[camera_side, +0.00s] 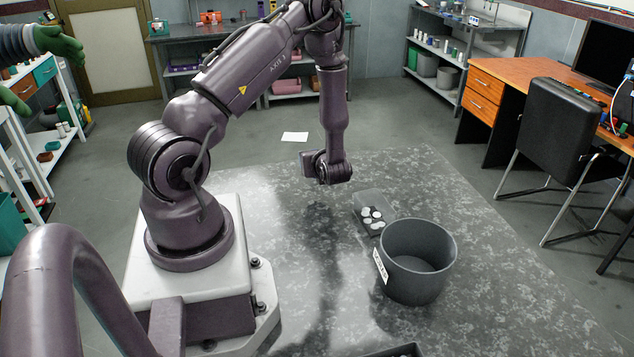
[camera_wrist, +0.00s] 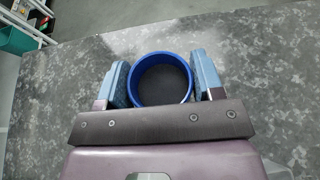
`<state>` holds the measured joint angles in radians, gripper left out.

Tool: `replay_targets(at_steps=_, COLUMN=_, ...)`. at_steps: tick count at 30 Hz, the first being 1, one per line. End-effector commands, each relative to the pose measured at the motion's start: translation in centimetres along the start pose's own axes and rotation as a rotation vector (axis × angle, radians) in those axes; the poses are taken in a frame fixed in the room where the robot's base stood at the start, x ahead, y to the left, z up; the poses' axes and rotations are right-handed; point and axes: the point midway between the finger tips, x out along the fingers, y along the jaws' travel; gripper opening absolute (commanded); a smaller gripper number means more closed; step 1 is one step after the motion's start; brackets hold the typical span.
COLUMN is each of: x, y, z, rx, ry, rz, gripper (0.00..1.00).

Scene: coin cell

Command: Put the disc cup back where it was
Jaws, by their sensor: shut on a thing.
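The disc cup (camera_wrist: 163,56) is a round blue-rimmed cup with a dark grey inside. In the wrist view it sits between the two pale blue fingers of my gripper (camera_wrist: 162,80), which is shut on it. I see no discs inside it. In the side view the end of my arm is over the far part of the speckled grey table. There the fingers and the cup are hidden behind my wrist. I cannot tell how high the cup is above the table.
A small clear-and-dark tray (camera_side: 361,204) with several white discs lies right of my wrist. A large grey bin (camera_side: 418,255) with a white label stands close in front of it. A dark tray edge shows at the bottom of the side view. The table's middle is clear.

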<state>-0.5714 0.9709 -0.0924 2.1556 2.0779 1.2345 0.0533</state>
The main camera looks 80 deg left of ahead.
Motion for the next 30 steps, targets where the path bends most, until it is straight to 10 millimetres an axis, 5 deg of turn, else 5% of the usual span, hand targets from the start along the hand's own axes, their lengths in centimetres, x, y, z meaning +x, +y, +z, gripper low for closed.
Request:
replay_targets(at_steps=12, x=1.9, y=0.1, z=-4.5, rx=0.0, ry=0.0, rz=0.003, gripper=0.38)
replay_targets(at_steps=26, x=2.2, y=0.0, z=-5.3, rx=0.0, ry=-0.002, rz=0.001, gripper=0.38)
replay_targets(at_steps=27, x=2.2, y=0.0, z=-5.2, rx=-0.001, ry=-0.002, rz=0.001, gripper=0.7)
replay_targets(at_steps=30, x=2.2, y=0.0, z=-5.2, rx=-0.001, ry=-0.001, rz=0.001, gripper=0.87)
